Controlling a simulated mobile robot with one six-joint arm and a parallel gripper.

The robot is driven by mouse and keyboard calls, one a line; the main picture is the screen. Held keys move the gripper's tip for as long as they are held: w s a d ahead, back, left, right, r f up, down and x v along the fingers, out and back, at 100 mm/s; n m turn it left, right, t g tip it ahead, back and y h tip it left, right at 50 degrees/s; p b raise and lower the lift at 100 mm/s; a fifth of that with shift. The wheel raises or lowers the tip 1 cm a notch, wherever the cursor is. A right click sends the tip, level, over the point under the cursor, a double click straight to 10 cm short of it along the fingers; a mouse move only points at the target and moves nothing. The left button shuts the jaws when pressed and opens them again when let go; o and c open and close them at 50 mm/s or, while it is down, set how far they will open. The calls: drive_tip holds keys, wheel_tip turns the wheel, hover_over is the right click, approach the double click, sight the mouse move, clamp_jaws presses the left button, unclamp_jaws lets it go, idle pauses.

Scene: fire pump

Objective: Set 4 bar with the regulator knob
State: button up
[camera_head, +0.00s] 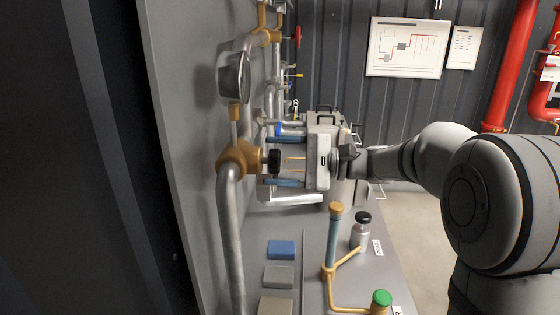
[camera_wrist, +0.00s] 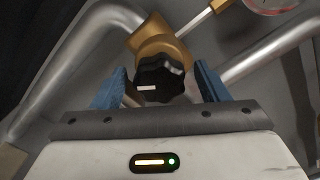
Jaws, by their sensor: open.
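The regulator knob (camera_wrist: 160,79) is black and lobed, with a white mark, on a brass body (camera_wrist: 157,42) in the wrist view. In the head view the knob (camera_head: 273,161) sticks out to the right from the brass body (camera_head: 238,159) on the pipe. My gripper (camera_wrist: 158,88) is open, with its blue fingers on either side of the knob and a visible gap on each side. In the head view my gripper (camera_head: 284,161) faces the knob from the right. The pressure gauge (camera_head: 234,77) is above, seen nearly edge-on, so its reading cannot be told.
Silver pipes (camera_head: 230,240) run along the grey panel. Below, a bench holds blue and grey blocks (camera_head: 281,249), a brass-and-blue stand (camera_head: 332,240), a small bottle (camera_head: 361,232) and a green-capped part (camera_head: 381,299). Red pipes (camera_head: 508,70) stand at the back right.

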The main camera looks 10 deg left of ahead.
drive_tip(key=d+b, duration=0.1)
drive_tip(key=d, duration=0.7)
drive_tip(key=shift+w, duration=0.2)
drive_tip(key=shift+a, duration=0.1)
drive_tip(key=s+d+f+n+h, duration=0.2)
drive_tip(key=s+d+f+h, duration=0.2)
drive_tip(key=s+f+h, duration=0.8)
drive_tip(key=s+d+f+n+t+h, duration=0.3)
drive_tip(key=s+d+f+h, duration=0.3)
drive_tip(key=s+d, duration=0.3)
drive_tip(key=d+f+n, duration=0.1)
drive_tip(key=d, duration=0.2)
drive_tip(key=shift+s+f+t, duration=0.25)
drive_tip(key=shift+f+t, duration=0.05)
idle(1.2)
